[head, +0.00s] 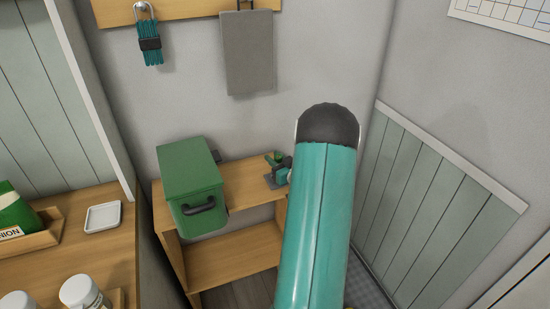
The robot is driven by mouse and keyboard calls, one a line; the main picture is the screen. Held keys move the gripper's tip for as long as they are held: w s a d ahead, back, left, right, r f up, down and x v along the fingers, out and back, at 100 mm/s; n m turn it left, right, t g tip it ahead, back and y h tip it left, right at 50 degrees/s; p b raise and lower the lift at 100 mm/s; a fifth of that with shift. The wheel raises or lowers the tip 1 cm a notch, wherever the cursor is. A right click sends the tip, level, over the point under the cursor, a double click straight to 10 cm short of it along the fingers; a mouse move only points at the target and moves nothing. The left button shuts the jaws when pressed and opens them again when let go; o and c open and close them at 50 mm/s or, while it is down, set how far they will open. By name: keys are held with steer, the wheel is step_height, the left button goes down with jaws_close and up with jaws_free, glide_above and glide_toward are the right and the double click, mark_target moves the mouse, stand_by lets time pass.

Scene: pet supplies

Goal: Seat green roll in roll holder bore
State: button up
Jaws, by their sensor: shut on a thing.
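The small green roll (273,158) shows just left of my teal arm, above the right part of the wooden shelf unit. The small grey roll holder (271,181) stands on that shelf top, right below the roll. My gripper (283,162) shows only as a small piece at the arm's edge, at the roll, and is shut on it. My arm hides most of the gripper and the right side of the holder. The bore is too small to make out, and I cannot tell whether the roll is in it or above it.
A green bin (190,172) with a dark handle stands on the shelf unit (238,172), left of the holder. A counter (100,245) at left holds a white dish (103,217) and white jars (84,293). A leash (149,45) and a grey board (247,55) hang behind.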

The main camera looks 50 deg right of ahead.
steer(key=shift+f, duration=1.7)
steer(key=o, duration=1.1)
steer(key=shift+c, duration=0.2)
steer(key=shift+s, duration=0.1)
steer(key=v, duration=1.3)
steer(key=shift+s, duration=0.3)
steer(key=shift+r, duration=0.1)
